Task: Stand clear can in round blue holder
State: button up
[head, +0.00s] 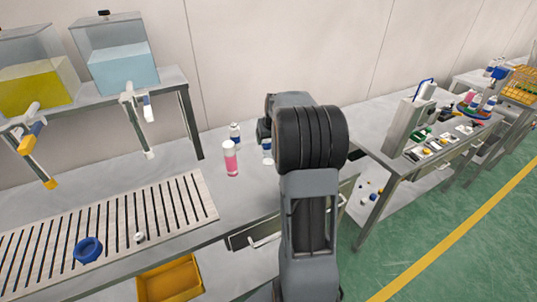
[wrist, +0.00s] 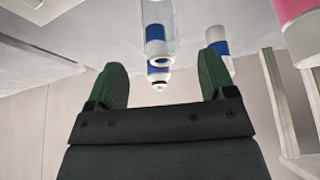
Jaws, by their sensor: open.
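The round blue holder (head: 88,250) lies on the slatted part of the bench at the front left, and its ring looks empty. A clear can with a blue band (head: 267,148) stands upright on the bench beside my arm, partly hidden by it. The wrist view is upside down; there the clear can (wrist: 157,18) shows beyond my open gripper (wrist: 161,66), roughly in line with the gap between the green fingers. Nothing is held. Whether the fingertips reach around the can, I cannot tell.
A small white piece (head: 140,237) lies right of the holder. Liquid tanks (head: 116,65) with taps overhang the back left. A yellow bin (head: 170,279) sits below the front edge.

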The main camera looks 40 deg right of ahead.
aim_at(269, 141)
jog(key=shift+p+x, duration=0.7)
jog(key=shift+x, duration=2.65)
jog(key=shift+c, duration=0.2)
jog(key=c, duration=1)
jog(key=shift+r, duration=0.15)
